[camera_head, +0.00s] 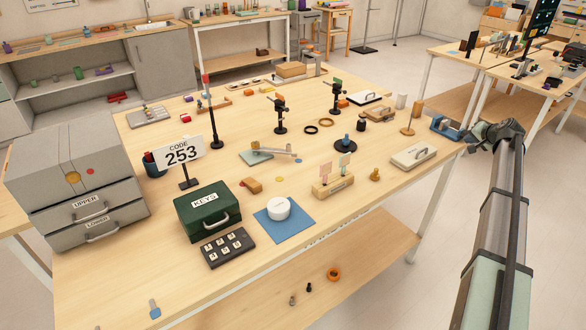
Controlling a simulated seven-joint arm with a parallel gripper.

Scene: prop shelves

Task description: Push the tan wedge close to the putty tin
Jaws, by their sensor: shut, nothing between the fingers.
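A small tan-orange block (252,185), which looks like the tan wedge, lies on the table between the green KEYS box and the round yellow disc. I cannot tell its exact shape. A white round tin-like thing (279,207) sits on a blue mat (292,231) to its lower right, apart from it. It may be the putty tin, but I see no label to confirm this. My gripper (471,147) is at the table's right edge, far from both. It is shut and empty; its fingertips are small and hard to make out.
The green KEYS box (208,211), a black keypad (228,247) and the CODE 253 sign (181,154) stand left of the mat. A slotted wooden block (333,186) stands right of it. A blue item (446,128) is near my gripper. The front left tabletop is mostly clear.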

